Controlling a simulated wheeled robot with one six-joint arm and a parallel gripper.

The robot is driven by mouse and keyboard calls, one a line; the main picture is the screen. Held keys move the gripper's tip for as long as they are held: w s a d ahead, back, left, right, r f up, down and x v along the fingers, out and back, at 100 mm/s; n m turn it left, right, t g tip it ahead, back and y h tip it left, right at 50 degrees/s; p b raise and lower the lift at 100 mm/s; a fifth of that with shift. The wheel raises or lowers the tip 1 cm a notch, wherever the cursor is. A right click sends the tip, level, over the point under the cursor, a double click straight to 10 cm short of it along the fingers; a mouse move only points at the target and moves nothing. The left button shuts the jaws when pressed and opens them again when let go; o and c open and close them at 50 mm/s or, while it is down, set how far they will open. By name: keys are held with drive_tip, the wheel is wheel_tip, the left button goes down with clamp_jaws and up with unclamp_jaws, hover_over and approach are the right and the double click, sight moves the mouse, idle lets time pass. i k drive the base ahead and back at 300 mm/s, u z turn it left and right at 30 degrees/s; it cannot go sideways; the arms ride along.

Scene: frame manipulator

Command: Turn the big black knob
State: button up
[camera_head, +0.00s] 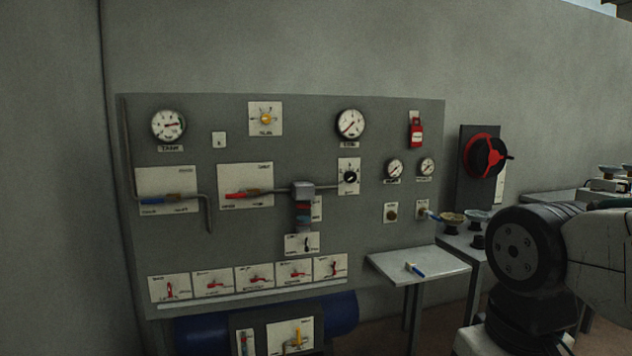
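A grey wall panel (300,130) carries gauges, valves and switches. A round black knob (350,177) sits on a white plate right of the panel's middle, below a large gauge (350,125). Its pointer direction is too small to read. I cannot tell for sure which one the task names. Part of my arm shows at the right edge. My gripper is not in view, and nothing is seen touching either part.
Several round valve parts (452,220) are on a bench behind my arm. A row of red-handled switches (255,280) runs along the panel's bottom, above a blue tank (340,312).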

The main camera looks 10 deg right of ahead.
sight(350, 176)
drive_tip(key=u, duration=0.1)
drive_tip(key=i, duration=1.65)
